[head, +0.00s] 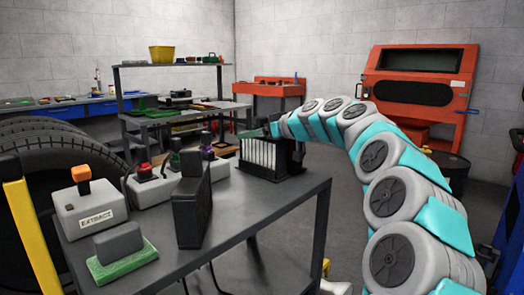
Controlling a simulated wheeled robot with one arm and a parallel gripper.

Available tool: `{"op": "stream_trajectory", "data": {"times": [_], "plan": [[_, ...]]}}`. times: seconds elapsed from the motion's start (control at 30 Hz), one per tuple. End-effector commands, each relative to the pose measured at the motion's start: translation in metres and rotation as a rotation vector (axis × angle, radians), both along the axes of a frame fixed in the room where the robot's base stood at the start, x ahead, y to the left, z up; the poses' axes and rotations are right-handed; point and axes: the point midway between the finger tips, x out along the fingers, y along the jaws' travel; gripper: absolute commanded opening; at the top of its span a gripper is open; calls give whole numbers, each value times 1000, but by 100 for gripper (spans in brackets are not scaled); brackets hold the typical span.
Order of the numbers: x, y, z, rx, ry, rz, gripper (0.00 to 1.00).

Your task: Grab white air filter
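A white pleated block, which looks like the white air filter (258,153), stands upright in a dark frame or holder at the far right corner of the grey table (262,200). My arm comes in from the right and curves over to it. My gripper (272,129) is at the top of the filter, small and dark against the dark holder. I cannot tell whether the fingers touch the filter or are closed. A black, upright filter-like panel (190,212) stands nearer on the same table.
On the table's left are a grey box labelled EXTRACT (90,210) with an orange knob, a box with a red knob (150,182), and a grey block on a green pad (122,254). Tyres (60,165) stand at left. The table's front right is clear.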

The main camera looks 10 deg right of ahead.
Motion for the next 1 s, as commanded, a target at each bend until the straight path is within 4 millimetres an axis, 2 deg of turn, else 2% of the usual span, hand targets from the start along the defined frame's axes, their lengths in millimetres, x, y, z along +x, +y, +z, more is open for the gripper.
{"op": "stream_trajectory", "data": {"times": [0.2, 0.9, 0.97, 1.0], "plan": [[1, 1, 0, 1, -1, 0, 85], [1, 1, 0, 1, -1, 1, 6], [0, 1, 0, 1, -1, 1, 0], [0, 1, 0, 0, 0, 1, 0]]}}
